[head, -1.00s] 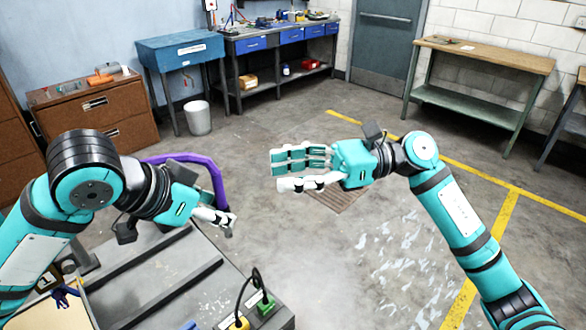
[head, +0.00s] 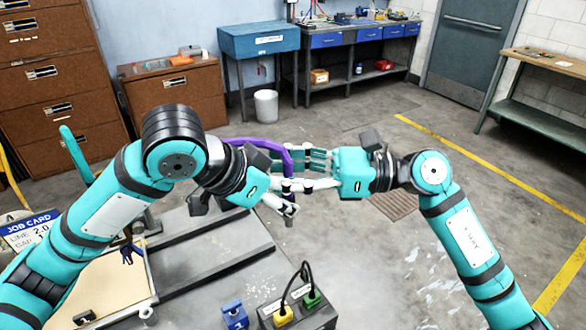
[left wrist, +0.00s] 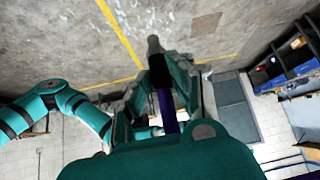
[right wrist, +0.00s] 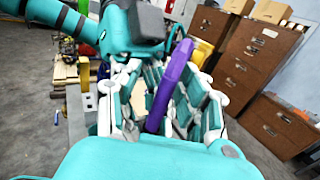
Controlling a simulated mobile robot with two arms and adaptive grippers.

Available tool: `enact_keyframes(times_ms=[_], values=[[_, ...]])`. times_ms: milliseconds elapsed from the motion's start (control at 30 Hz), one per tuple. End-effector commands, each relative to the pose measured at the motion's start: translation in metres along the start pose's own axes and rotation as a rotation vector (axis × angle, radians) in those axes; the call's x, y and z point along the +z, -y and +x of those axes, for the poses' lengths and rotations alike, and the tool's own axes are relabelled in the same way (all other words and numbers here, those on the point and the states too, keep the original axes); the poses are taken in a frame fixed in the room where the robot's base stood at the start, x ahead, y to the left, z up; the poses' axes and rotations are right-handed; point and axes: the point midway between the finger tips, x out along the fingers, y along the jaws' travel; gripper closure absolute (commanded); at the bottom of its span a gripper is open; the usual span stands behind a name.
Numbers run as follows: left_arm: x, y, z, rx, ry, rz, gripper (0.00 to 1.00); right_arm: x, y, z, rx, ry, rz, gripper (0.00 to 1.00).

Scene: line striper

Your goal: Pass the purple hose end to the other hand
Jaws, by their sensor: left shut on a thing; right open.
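The purple hose (head: 262,146) arches over my left gripper (head: 284,204) and bends down to a dark end at its fingers. My left gripper is shut on the purple hose near that end. The left wrist view shows the hose's purple part (left wrist: 168,116) and dark tip between the fingers. My right gripper (head: 305,170) is open beside the hose, its fingers pointing left. In the right wrist view, the purple hose (right wrist: 166,84) stands tilted between the open right fingers. Whether they touch it cannot be told. The fingers partly hide the hose in the head view.
A grey bench top (head: 225,255) lies below the arms. A box with green and yellow plugs (head: 298,312) and a blue block (head: 234,314) are at the bottom. A job card (head: 30,230) stands at the left. The floor to the right is open.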

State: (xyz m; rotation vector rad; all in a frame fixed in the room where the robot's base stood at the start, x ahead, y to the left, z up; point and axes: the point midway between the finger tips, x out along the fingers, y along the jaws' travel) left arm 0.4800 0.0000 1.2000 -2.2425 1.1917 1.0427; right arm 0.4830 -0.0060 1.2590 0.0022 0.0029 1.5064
Motion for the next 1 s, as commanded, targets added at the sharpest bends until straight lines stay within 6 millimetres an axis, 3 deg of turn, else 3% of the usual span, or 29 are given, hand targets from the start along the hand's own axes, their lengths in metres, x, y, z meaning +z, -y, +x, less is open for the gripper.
enact_keyframes(times_ms=[100,400,667,700,867,1000], values=[[-0.0003,-0.0001,-0.0002,0.000,-0.001,0.000,1.00,0.0000,0.0001,-0.0001,0.000,0.000,0.000,0.60],[-0.0004,0.0001,-0.0002,-0.001,-0.001,0.000,1.00,-0.0001,-0.0001,-0.0003,0.001,0.000,0.001,0.99],[-0.0007,0.0016,-0.0004,-0.004,-0.002,-0.003,1.00,-0.0004,-0.0013,0.0001,0.004,-0.001,0.002,1.00],[-0.0008,0.0018,-0.0005,-0.005,-0.003,-0.003,0.76,-0.0001,-0.0015,0.0001,0.005,0.000,0.002,1.00],[-0.0007,0.0016,-0.0005,-0.004,-0.002,-0.003,0.55,-0.0003,-0.0014,0.0001,0.005,0.000,0.003,1.00],[-0.0004,0.0009,-0.0003,-0.002,-0.001,-0.001,0.52,-0.0001,-0.0008,-0.0001,0.003,0.000,0.002,1.00]])
